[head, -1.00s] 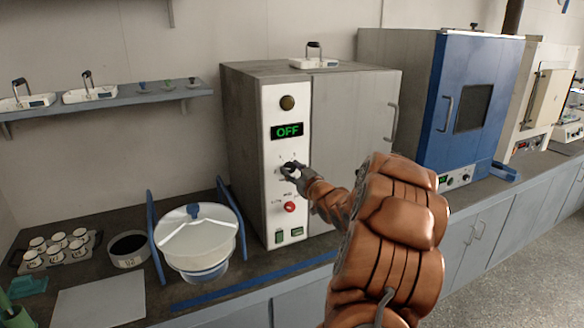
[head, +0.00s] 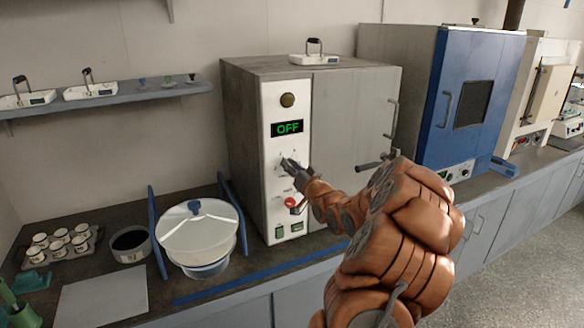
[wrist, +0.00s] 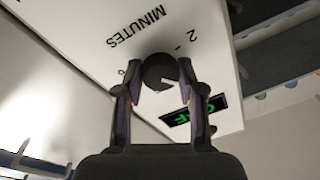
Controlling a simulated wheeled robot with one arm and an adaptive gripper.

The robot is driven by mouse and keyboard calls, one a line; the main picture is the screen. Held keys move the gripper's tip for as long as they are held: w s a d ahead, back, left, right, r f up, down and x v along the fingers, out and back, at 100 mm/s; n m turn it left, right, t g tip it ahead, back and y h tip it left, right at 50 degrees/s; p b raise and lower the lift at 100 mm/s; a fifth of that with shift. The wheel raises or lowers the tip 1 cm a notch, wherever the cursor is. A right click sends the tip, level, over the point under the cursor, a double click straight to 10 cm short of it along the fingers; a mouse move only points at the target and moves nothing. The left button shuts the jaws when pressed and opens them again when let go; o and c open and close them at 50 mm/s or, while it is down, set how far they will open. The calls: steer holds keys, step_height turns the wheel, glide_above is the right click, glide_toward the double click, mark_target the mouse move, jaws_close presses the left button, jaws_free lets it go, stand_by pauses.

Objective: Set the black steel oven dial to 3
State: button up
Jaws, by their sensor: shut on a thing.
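The black dial (wrist: 160,72) is on the white front panel (head: 270,210) of the grey steel oven (head: 355,130). The green display (head: 288,128) above reads OFF. The wrist view shows the panel marks MINUTES and 2 near the dial. In the head view my fingers hide most of the dial, and its exact setting cannot be read.
A red knob (head: 291,202) and green switches (head: 297,227) sit lower on the panel. A white lidded pot (head: 200,235) stands left of the oven. A blue oven (head: 425,100) stands to the right. The oven's door handle (head: 393,118) is beyond my wrist.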

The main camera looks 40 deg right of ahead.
stand_by(0.5)
steer(key=o, duration=1.1)
steer(key=shift+o, duration=0.2)
steer(key=v, duration=1.2)
